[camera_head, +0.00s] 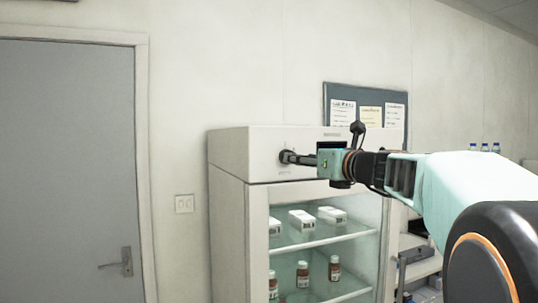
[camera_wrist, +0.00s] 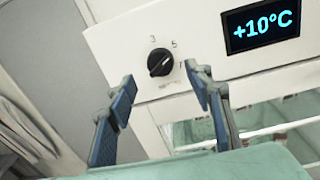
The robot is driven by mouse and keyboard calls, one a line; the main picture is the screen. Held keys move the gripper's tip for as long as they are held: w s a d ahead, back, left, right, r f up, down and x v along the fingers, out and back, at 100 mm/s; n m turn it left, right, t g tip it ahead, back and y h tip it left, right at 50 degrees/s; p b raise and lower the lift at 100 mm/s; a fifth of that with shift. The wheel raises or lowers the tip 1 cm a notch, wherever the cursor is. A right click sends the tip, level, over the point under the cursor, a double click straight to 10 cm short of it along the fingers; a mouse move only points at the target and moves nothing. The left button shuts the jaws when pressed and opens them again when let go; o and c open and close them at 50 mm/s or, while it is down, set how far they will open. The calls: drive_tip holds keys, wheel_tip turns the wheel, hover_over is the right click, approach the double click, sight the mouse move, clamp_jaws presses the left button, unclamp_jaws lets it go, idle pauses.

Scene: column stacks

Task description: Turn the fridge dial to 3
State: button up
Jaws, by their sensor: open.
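The fridge dial (camera_wrist: 160,62) is a round black knob on the white top panel of the fridge (camera_head: 228,165). In the wrist view, the printed marks 3 and 5 show above it, with another mark partly behind the right finger. I cannot tell for sure where its pointer stands. My gripper (camera_wrist: 160,76) is open, with one blue-padded finger on each side of the dial in the picture. Contact with the dial does not show. In the head view my gripper (camera_head: 297,158) reaches the panel from the right and largely hides the dial.
The fridge display (camera_wrist: 262,23) reads +10°C, right of the dial. Behind the glass, white boxes (camera_head: 301,220) and brown bottles (camera_head: 303,274) stand on shelves. A grey door (camera_head: 68,170) is at the left, and a notice board (camera_head: 365,95) hangs behind the fridge.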

drive_tip(key=p+x, duration=0.1)
drive_tip(key=x, duration=0.4)
drive_tip(key=c, duration=1.2)
